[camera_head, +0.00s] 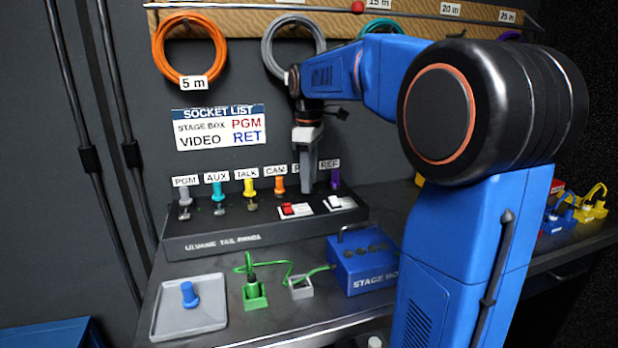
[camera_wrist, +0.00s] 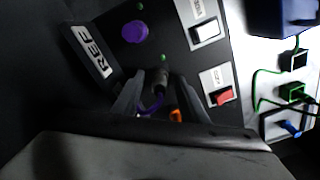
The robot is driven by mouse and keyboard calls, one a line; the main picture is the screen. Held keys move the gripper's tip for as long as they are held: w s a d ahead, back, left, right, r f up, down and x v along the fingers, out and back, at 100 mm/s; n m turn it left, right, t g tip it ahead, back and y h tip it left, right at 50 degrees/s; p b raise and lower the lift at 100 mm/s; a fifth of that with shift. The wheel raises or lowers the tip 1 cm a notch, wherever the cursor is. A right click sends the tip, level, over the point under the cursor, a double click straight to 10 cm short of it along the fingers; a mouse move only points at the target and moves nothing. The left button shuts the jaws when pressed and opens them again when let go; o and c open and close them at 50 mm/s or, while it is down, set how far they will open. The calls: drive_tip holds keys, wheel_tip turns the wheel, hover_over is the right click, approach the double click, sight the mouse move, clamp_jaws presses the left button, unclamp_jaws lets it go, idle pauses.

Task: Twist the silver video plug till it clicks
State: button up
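In the head view my gripper (camera_head: 307,185) points straight down over the rear of the dark panel (camera_head: 215,240), between the orange CAM plug (camera_head: 279,184) and the purple REF plug (camera_head: 335,178). It hides the socket there, and of its label only an "R" shows. In the wrist view my gripper (camera_wrist: 158,88) has a finger on each side of a small dark grey plug-like piece (camera_wrist: 160,78). Whether the fingers touch it is unclear. A silver-grey plug (camera_head: 185,199) stands upright at PGM, at the panel's left end, apart from my gripper.
Teal AUX (camera_head: 218,192) and yellow TALK (camera_head: 249,187) plugs stand in the same row. Red (camera_head: 296,209) and white (camera_head: 340,202) switches are in front of my gripper.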

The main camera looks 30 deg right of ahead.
drive_tip(key=shift+r, duration=0.1)
wheel_tip(320, 180, up, 7)
drive_tip(key=shift+f, duration=0.1)
drive_tip(key=shift+r, duration=0.25)
idle(0.3)
drive_tip(key=shift+s, duration=0.1)
